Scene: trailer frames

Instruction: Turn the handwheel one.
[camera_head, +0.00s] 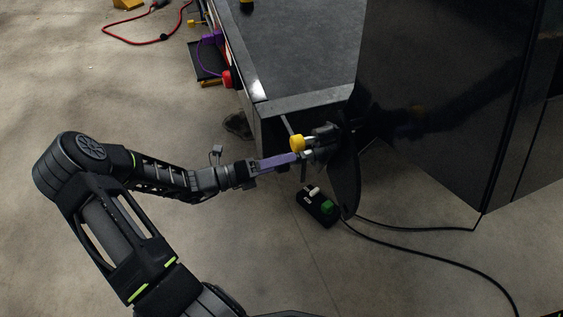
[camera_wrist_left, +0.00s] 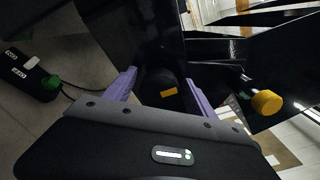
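My left gripper (camera_head: 299,157) reaches the trailer's front corner in the head view. In the left wrist view its purple fingers (camera_wrist_left: 161,78) stand apart on either side of a dark round part with a small yellow label (camera_wrist_left: 168,92). I cannot tell whether they touch it. A yellow knob (camera_head: 297,142) on a metal crank sits just above the fingers; it also shows right of them in the left wrist view (camera_wrist_left: 267,102). No full wheel rim shows clearly, so I cannot tell which part is handwheel one. My right gripper is not in view.
A dark upright panel (camera_head: 430,110) stands close on the right. A black box with a green button (camera_head: 327,208) lies on the floor below, with black cables (camera_head: 440,257) running right. A red round part (camera_head: 226,79) is on the trailer's left side. The left floor is mostly clear.

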